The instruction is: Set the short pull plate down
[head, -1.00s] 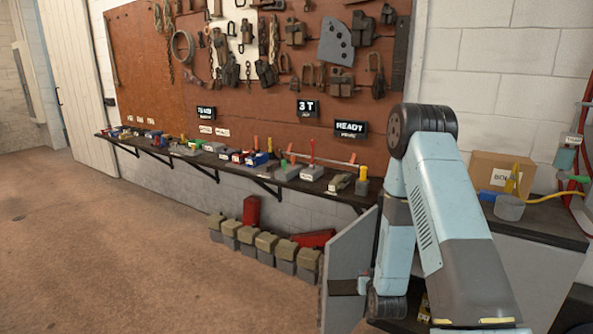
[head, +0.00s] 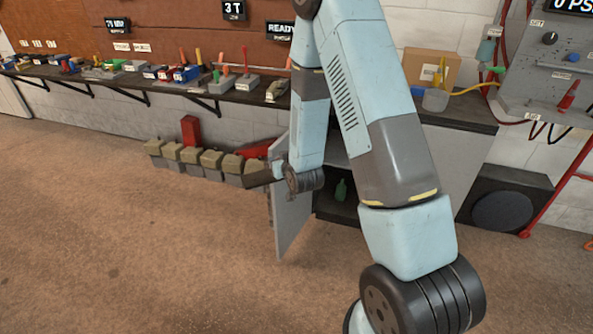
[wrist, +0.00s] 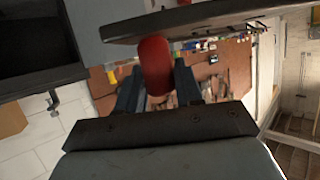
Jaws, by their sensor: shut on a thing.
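The short pull plate (head: 258,179) is a dark flat bar held in the air in front of the open cabinet door's upper part. In the wrist view the plate (wrist: 205,18) runs across the top, with a stubby red grip (wrist: 155,66) standing off it. My gripper (wrist: 158,92) is shut on that red grip, with a finger on each side. In the head view my gripper (head: 279,171) is small and partly hidden by my wrist. I cannot tell the plate's exact gap to the door.
The open grey cabinet door (head: 290,215) stands close by; a green bottle (head: 341,189) is inside the cabinet. A wall shelf (head: 150,82) holds several blocks and handled pieces. Several tan-topped blocks (head: 210,160) line the floor by the wall. The floor at left is clear.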

